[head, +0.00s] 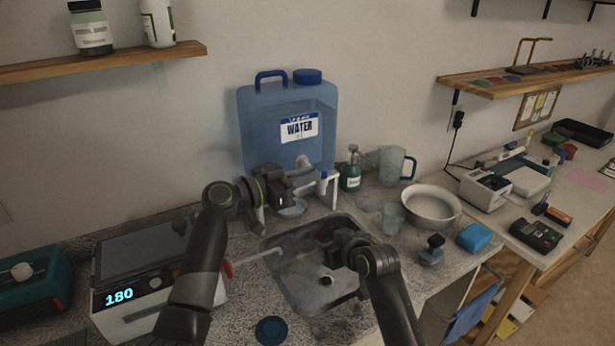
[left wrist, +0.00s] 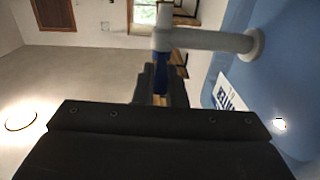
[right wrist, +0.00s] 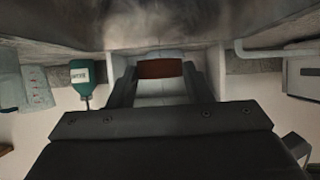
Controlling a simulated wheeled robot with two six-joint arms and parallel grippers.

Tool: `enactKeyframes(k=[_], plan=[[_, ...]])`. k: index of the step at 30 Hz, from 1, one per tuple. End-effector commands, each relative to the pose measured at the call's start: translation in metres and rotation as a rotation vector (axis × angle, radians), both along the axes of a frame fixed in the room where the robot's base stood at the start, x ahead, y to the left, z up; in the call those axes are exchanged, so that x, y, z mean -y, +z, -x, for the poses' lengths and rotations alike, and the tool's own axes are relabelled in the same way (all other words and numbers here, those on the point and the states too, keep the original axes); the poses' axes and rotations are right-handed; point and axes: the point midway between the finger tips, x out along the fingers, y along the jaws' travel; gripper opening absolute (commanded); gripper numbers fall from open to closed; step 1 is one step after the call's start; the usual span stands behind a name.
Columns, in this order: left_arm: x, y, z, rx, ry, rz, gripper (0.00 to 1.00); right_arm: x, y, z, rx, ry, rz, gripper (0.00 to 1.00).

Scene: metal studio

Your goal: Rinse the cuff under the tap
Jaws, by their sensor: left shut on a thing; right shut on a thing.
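The blue water container (head: 285,125) stands behind the sink, with a white tap (head: 331,186) low on its front. My left gripper (head: 314,180) is at the tap, shut on its blue lever; the left wrist view shows the blue lever (left wrist: 160,75) between the fingers, below the white spout (left wrist: 205,40). My right gripper (head: 328,234) is low over the sink (head: 305,290), shut on a reddish-brown piece, the cuff (right wrist: 160,69), seen between the fingers in the right wrist view. In the head view the cuff is mostly hidden. I cannot tell whether water runs.
A green bottle (head: 351,172), a clear pitcher (head: 390,165), a beaker (head: 392,218) and a white bowl (head: 431,204) stand right of the sink. A device reading 180 (head: 150,290) stands left. A blue round lid (head: 271,330) lies at the front edge.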

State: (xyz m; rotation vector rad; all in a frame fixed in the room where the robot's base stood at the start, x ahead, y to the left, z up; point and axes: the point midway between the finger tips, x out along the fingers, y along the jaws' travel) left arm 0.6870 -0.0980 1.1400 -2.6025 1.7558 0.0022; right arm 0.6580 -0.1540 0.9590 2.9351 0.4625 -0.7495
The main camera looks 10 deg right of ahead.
Motion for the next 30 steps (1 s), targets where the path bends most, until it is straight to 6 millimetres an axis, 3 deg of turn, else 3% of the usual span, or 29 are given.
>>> enactKeyframes(k=[14, 15, 20, 30], plan=[[-0.0021, -0.0005, -0.0022, 0.000, -0.051, 0.002, 0.00, 0.0000, 0.0000, 0.0000, 0.000, 0.000, 0.000, 0.23], [-0.0021, -0.0004, -0.0023, 0.000, -0.051, 0.002, 0.12, 0.0000, 0.0000, 0.0000, 0.000, 0.000, 0.000, 0.23], [-0.0021, -0.0002, -0.0023, 0.000, -0.050, 0.002, 0.33, 0.0000, 0.0000, 0.0000, 0.000, 0.000, 0.000, 0.23], [-0.0047, -0.0001, -0.0015, 0.000, -0.050, 0.003, 0.33, 0.0000, 0.0001, 0.0000, 0.000, 0.000, 0.000, 0.23]])
